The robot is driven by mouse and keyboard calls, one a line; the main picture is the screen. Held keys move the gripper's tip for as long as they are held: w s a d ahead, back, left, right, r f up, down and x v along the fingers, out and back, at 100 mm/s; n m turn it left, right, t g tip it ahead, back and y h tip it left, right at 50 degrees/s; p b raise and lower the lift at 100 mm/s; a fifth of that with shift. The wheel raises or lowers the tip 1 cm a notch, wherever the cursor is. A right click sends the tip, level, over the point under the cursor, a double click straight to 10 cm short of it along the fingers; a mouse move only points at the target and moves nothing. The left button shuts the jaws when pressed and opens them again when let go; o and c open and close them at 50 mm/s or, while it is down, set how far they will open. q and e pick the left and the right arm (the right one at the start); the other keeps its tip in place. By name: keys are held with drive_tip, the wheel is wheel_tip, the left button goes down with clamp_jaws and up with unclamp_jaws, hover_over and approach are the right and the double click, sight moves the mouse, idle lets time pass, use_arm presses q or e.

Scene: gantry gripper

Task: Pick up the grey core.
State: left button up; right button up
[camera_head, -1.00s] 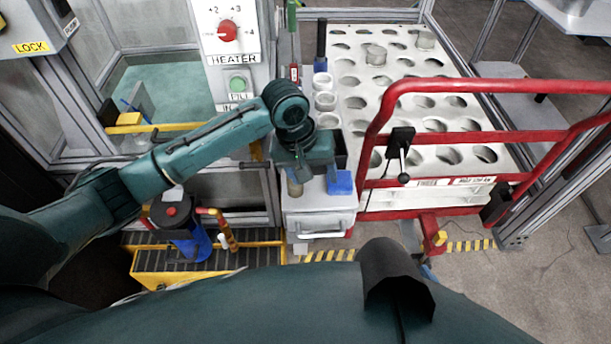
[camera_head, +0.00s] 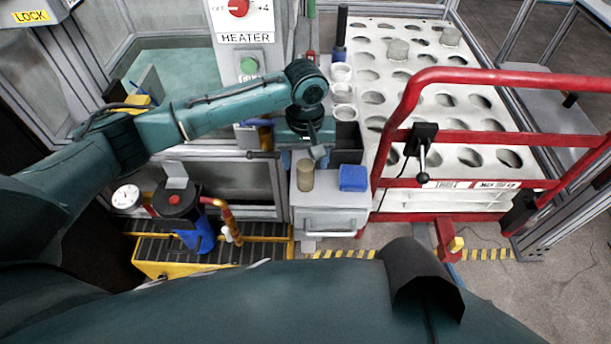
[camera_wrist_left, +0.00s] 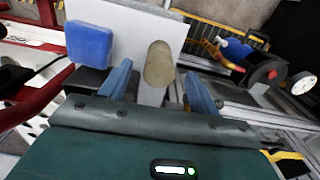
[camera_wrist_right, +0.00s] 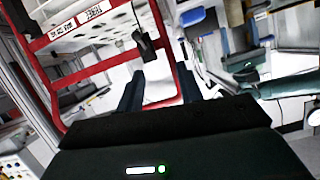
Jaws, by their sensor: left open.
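The grey core (camera_head: 305,175), a short beige-grey cylinder, stands upright on a small white cabinet (camera_head: 330,200), left of a blue block (camera_head: 352,178). My left gripper (camera_head: 311,150) is just behind and above the core in the head view. In the left wrist view the core (camera_wrist_left: 159,63) shows ahead, roughly between the two blue fingers of the left gripper (camera_wrist_left: 157,85), which are open and empty. Whether the fingertips reach down beside it I cannot tell. My right gripper (camera_wrist_right: 160,88) shows only in its own wrist view, fingers apart, with nothing between them.
A white rack (camera_head: 440,110) with many round holes stands behind a red rail (camera_head: 500,75); two similar cylinders sit at its back. White cups (camera_head: 343,92) and a dark box (camera_head: 347,140) stand behind the cabinet. The heater panel (camera_head: 243,40) is close to the left arm.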

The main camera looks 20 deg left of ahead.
sight(305, 174)
use_arm(q)
wheel_tip(305, 174, down, 4)
drive_tip(key=shift+f+b, duration=0.25)
drive_tip(key=shift+b, duration=0.4)
drive_tip(key=shift+f, duration=0.4)
use_arm(e)
drive_tip(key=shift+s+d+r, duration=0.15)
drive_tip(key=shift+s+d, duration=0.05)
drive_tip(key=shift+d, duration=0.05)
use_arm(q)
drive_tip(key=c, duration=1)
wheel_tip(305, 174, up, 9)
drive_tip(key=shift+w+r+p, duration=0.1)
drive_tip(key=shift+p, duration=0.95)
drive_tip(key=shift+r, duration=0.5)
use_arm(e)
drive_tip(key=shift+w+a+f+g, duration=0.25)
drive_tip(key=shift+a+f+g, duration=0.05)
drive_tip(key=shift+a+f, duration=0.15)
